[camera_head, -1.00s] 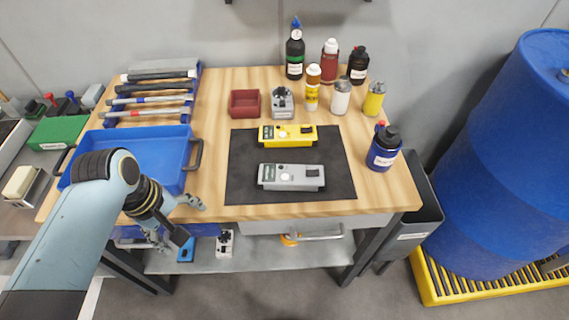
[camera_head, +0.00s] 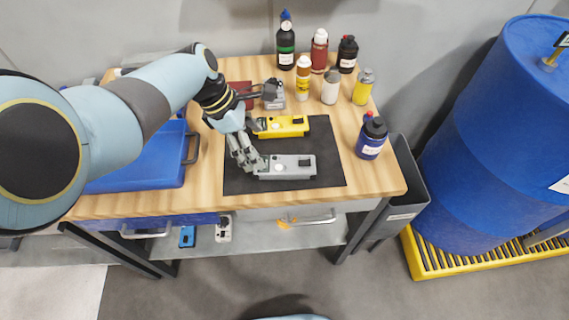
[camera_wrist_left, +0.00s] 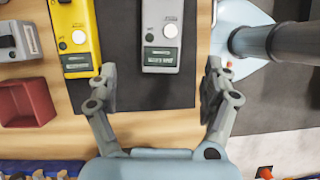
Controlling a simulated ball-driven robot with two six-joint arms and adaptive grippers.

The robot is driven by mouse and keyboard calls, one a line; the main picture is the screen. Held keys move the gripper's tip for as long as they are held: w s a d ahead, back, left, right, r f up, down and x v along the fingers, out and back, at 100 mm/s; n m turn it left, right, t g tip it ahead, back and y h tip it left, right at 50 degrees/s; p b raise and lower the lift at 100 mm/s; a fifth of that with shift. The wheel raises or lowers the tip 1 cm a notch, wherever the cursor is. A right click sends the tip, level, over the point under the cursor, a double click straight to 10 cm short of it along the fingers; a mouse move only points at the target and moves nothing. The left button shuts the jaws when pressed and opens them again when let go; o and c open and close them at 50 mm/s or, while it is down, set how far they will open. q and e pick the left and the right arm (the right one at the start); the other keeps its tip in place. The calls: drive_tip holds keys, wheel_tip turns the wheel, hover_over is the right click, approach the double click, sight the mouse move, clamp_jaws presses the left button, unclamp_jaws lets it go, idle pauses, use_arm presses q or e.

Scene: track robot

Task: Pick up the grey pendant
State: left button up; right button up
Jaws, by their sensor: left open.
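The grey pendant (camera_head: 288,167) lies flat on the black mat (camera_head: 330,150), on its near side. My left gripper (camera_head: 258,146) is open and empty beside the pendant's left end, above the mat's left part. In the left wrist view the grey pendant (camera_wrist_left: 162,35) shows ahead of the open fingers (camera_wrist_left: 159,87), its near end roughly midway between their lines. One finger is near the end of the yellow pendant (camera_wrist_left: 75,40). My right gripper is not in view.
The yellow pendant (camera_head: 282,126) lies close behind the grey one. A grey device (camera_head: 274,97) and a red box (camera_head: 240,90) stand behind it. Several bottles (camera_head: 330,88) line the back right; a blue bottle (camera_head: 371,138) stands right of the mat. A blue tray (camera_head: 140,165) is at left.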

sight(269, 163)
use_arm(q)
drive_tip(key=b+x, duration=0.1)
drive_tip(key=x, duration=0.1)
drive_tip(key=shift+d+f, duration=0.15)
drive_tip(key=shift+f, duration=0.2)
drive_tip(key=b+x, duration=0.5)
drive_tip(key=shift+s+f+b, duration=0.1)
drive_tip(key=shift+f+b, duration=0.05)
drive_tip(key=shift+b, duration=0.2)
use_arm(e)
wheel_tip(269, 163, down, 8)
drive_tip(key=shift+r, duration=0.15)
use_arm(q)
drive_tip(key=shift+c, duration=0.2)
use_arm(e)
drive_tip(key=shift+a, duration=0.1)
use_arm(q)
drive_tip(key=c, duration=1.5)
drive_tip(key=shift+o, duration=0.2)
drive_tip(key=shift+r, duration=0.25)
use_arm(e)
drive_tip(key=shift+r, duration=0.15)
